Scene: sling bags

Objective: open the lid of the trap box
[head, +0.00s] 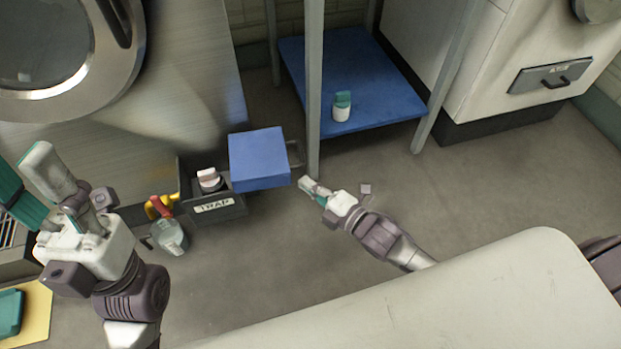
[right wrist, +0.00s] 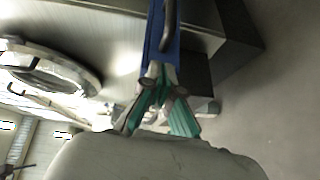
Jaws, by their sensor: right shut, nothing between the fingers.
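The trap box (head: 213,206) is a dark box with a TRAP label on its front, low beside the metal machine. Its left part is open and a white and red knob (head: 209,178) shows inside. The blue lid (head: 258,158) covers the right part, with a dark handle (head: 295,153) on its right side. My right gripper (head: 308,186) is shut and empty, just right of the lid, below the handle. In the right wrist view the shut fingertips (right wrist: 160,76) are in front of the blue lid (right wrist: 153,45) and its dark handle. My left gripper (head: 35,175) is open, at the far left.
A clear jug (head: 168,237) and a red and yellow tool (head: 161,206) are left of the box. A blue shelf (head: 365,85) with a teal-capped bottle (head: 341,106) stands behind, its grey leg (head: 314,90) close to my right gripper. The floor to the right is clear.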

